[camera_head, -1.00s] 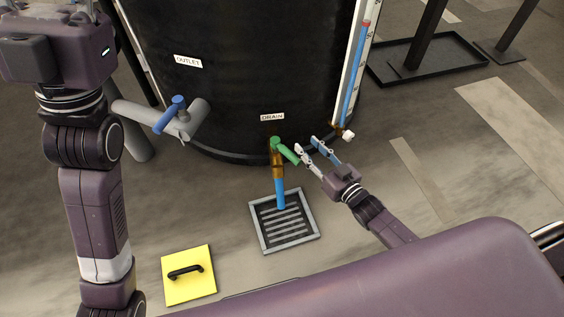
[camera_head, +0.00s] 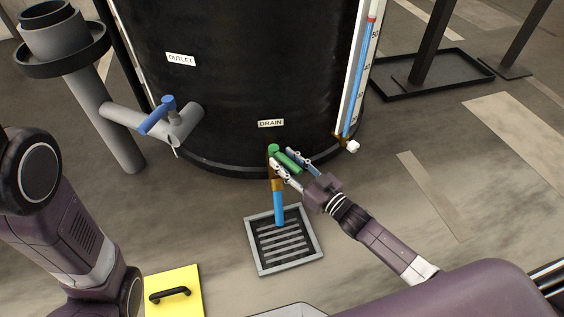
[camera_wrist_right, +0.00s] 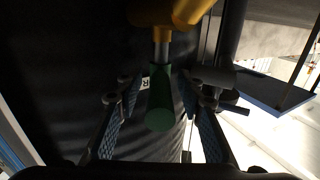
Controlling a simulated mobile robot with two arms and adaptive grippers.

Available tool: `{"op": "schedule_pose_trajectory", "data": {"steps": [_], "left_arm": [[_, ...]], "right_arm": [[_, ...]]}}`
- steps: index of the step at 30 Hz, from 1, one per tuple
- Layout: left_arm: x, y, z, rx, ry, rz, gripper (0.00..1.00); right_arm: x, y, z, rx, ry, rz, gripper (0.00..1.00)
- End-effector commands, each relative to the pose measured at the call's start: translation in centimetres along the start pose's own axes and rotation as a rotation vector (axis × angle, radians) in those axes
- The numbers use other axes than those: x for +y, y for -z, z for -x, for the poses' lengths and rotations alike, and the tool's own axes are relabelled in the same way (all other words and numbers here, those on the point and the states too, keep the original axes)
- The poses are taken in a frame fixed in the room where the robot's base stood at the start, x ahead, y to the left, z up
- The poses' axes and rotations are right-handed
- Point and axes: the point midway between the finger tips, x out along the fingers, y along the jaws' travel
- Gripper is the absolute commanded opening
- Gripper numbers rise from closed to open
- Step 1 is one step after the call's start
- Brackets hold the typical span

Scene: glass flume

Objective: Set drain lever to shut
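The drain lever (camera_head: 287,160) is a green handle on a brass valve (camera_head: 276,182) under the DRAIN label (camera_head: 270,123). It slants out to the lower right, across the downward spout. A blue stream (camera_head: 279,208) runs from the spout to the floor grate. My right gripper (camera_head: 281,156) is open, with one finger on each side of the lever. In the right wrist view, the lever (camera_wrist_right: 161,100) stands between the padded fingers with a gap on both sides. My left arm shows at the left edge; its gripper is out of view.
A black tank (camera_head: 235,70) stands behind the valve. A grey outlet pipe with a blue lever (camera_head: 157,116) is to the left. A gauge tube (camera_head: 361,80) and white knob (camera_head: 353,146) are right. A grate (camera_head: 252,243) and yellow hatch (camera_head: 190,282) lie on the floor.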

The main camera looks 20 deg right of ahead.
Motion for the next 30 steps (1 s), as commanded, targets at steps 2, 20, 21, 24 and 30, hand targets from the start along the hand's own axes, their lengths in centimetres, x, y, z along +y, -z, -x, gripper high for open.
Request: {"op": "schedule_pose_trajectory", "data": {"steps": [2,20,21,24,30], "left_arm": [[0.2,0.47,0.33,0.008,-0.003,-0.001,0.44],[0.3,0.75,0.07,0.016,-0.007,-0.002,0.44],[0.3,0.75,0.07,0.016,-0.007,-0.002,0.44],[0.3,0.75,0.07,0.016,-0.007,-0.002,0.44],[0.3,0.74,0.08,0.016,-0.007,-0.002,0.44]], "right_arm": [[-0.02,-0.25,-0.9,0.001,0.001,0.001,0.35],[-0.01,-0.02,-1.6,-0.001,0.0,0.0,0.12],[-0.01,-0.02,-1.6,-0.001,0.0,0.0,0.08],[-0.01,-0.02,-1.6,-0.001,0.0,0.0,0.0],[0.0,-0.01,-1.61,-0.001,-0.001,-0.002,0.0]]}}
